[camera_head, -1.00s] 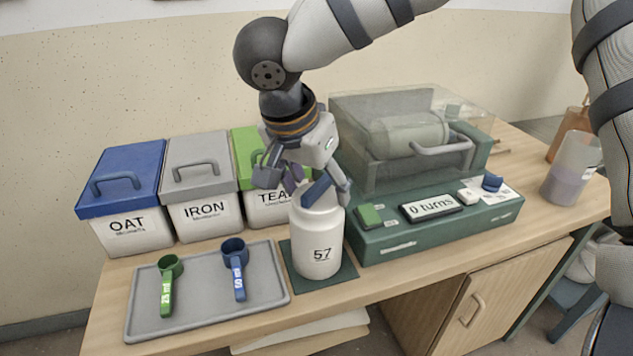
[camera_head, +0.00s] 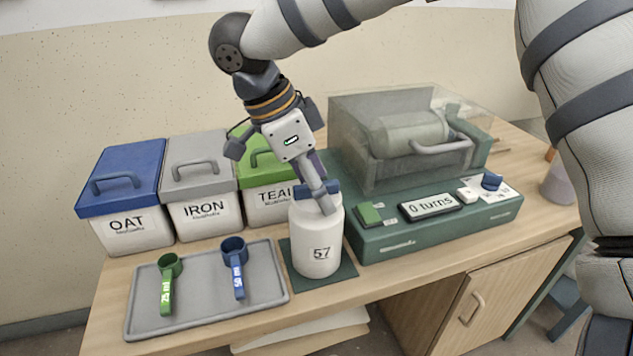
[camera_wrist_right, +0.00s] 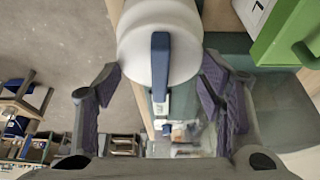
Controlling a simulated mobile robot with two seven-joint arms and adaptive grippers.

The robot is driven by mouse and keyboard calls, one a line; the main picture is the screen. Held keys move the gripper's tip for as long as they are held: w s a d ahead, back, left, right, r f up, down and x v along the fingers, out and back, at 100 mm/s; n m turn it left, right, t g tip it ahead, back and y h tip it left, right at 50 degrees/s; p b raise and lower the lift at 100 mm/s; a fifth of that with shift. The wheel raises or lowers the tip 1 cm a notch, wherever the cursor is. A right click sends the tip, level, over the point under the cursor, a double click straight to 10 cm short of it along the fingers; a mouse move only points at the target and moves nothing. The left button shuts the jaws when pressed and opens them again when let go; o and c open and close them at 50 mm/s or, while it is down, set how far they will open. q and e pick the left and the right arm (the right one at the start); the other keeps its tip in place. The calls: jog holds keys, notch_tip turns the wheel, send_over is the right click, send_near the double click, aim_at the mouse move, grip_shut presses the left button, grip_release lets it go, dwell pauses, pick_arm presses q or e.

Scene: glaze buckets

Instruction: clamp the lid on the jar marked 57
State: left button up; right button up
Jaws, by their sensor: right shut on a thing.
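The white jar (camera_head: 317,250) marked 57 stands upright on a dark green mat (camera_head: 345,279). A white lid with a blue bar across its top (camera_head: 309,189) sits on it. My right gripper (camera_head: 325,200) is above the jar, pointing down, with one finger in front of the top; the far finger is mostly hidden. In the right wrist view, the fingers of my right gripper (camera_wrist_right: 160,80) flank the white lid (camera_wrist_right: 184,48), and the blue bar (camera_wrist_right: 160,65) runs between them without touching either. My left gripper is out of view.
A grey tray (camera_head: 205,295) with green (camera_head: 167,285) and blue (camera_head: 238,265) scoops lies left of the jar. OAT (camera_head: 127,230), IRON (camera_head: 205,215) and TEAL bins stand behind. A green machine (camera_head: 430,235) reading 0 turns, with a clear cover (camera_head: 360,130), stands close on the right.

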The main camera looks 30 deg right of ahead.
jog(key=m+g, duration=0.1)
jog(key=m, duration=0.2)
jog(key=shift+f+y, duration=0.2)
jog(key=shift+y, duration=0.1)
jog(key=m, duration=0.2)
jog(key=m+g+y, duration=0.1)
jog(key=m, duration=0.1)
jog(key=shift+f+m+g, duration=0.1)
jog(key=shift+m+g, duration=0.2)
jog(key=shift+a+m, duration=0.1)
jog(key=shift+m, duration=0.2)
jog(key=shift+c, duration=1.1)
jog(key=o, duration=1.4)
jog(key=shift+o, duration=0.2)
